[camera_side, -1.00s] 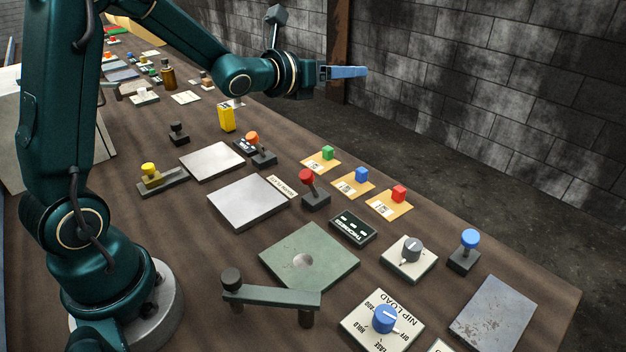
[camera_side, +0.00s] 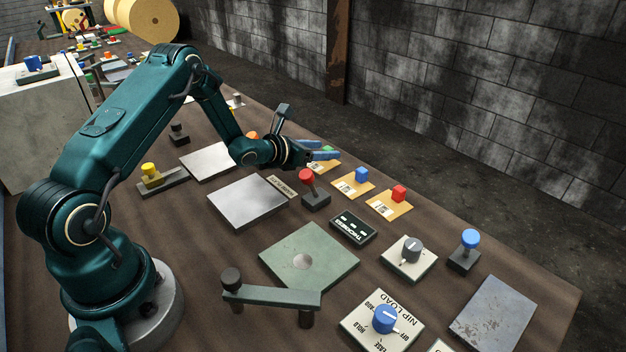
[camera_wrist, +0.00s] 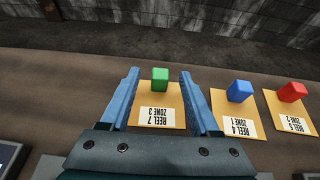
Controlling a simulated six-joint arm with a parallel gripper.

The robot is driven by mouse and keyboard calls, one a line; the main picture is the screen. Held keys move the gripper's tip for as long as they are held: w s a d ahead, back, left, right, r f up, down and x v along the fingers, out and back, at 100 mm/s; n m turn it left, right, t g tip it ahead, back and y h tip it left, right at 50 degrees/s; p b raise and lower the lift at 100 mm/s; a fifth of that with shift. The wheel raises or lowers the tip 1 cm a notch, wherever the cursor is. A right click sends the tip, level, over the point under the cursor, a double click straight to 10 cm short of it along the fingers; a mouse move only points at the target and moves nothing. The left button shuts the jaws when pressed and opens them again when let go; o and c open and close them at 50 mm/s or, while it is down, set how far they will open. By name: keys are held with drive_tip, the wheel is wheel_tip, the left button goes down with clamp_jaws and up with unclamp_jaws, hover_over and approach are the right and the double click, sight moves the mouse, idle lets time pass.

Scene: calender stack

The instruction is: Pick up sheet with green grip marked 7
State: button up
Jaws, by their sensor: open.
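The sheet marked REEL 7 ZONE 3 (camera_wrist: 172,122) is a flat orange card with a white label and a green block grip (camera_wrist: 160,78) at its far end. It lies on the bench, and its sheet shows partly in the side view (camera_side: 322,170). My gripper (camera_wrist: 160,72) is open, its blue fingers on either side of the green grip, with a visible gap on both sides. In the side view my gripper (camera_side: 332,151) is low over this sheet and mostly hides the green grip. I cannot tell the exact height of the fingertips.
To the right lie similar sheets with a blue grip (camera_side: 362,174) and a red grip (camera_side: 399,193). A red-knobbed lever (camera_side: 307,177) stands close on the near side. The bench beyond the sheets is clear up to its edge.

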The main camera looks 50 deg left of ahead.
drive_tip(key=shift+x, duration=1.15)
clamp_jaws()
drive_tip(key=shift+r, duration=0.1)
